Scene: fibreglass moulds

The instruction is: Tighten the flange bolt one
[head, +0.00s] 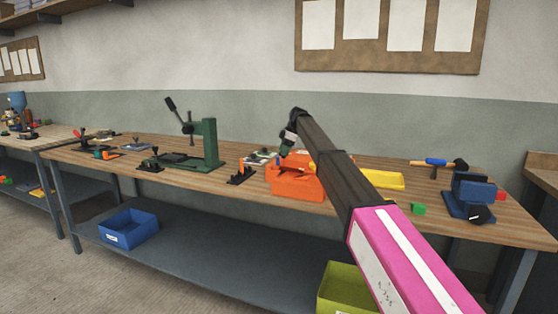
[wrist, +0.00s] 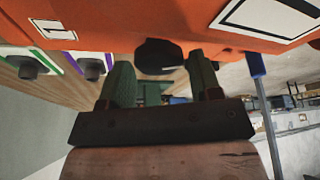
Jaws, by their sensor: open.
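An orange mould or housing (head: 296,186) stands on the workbench, and its orange face (wrist: 150,18) fills the top of the wrist view. A small white label reading 1 (wrist: 55,30) is on it at the upper left. A dark round bolt head (wrist: 158,52), which looks like the flange bolt, shows against the orange face. My gripper (wrist: 158,68) is open, with one green finger to each side of the bolt head in the picture. I cannot tell whether the fingers touch it. In the head view my gripper (head: 286,148) is just above the orange piece, partly hiding it.
A green press (head: 209,143) stands left on the bench (head: 340,200). A yellow tray (head: 384,180), a hammer (head: 438,162) and a blue vise (head: 470,194) are at the right. Two dark knobs on green-edged (wrist: 28,68) and purple-edged (wrist: 92,66) plates sit beside the orange piece.

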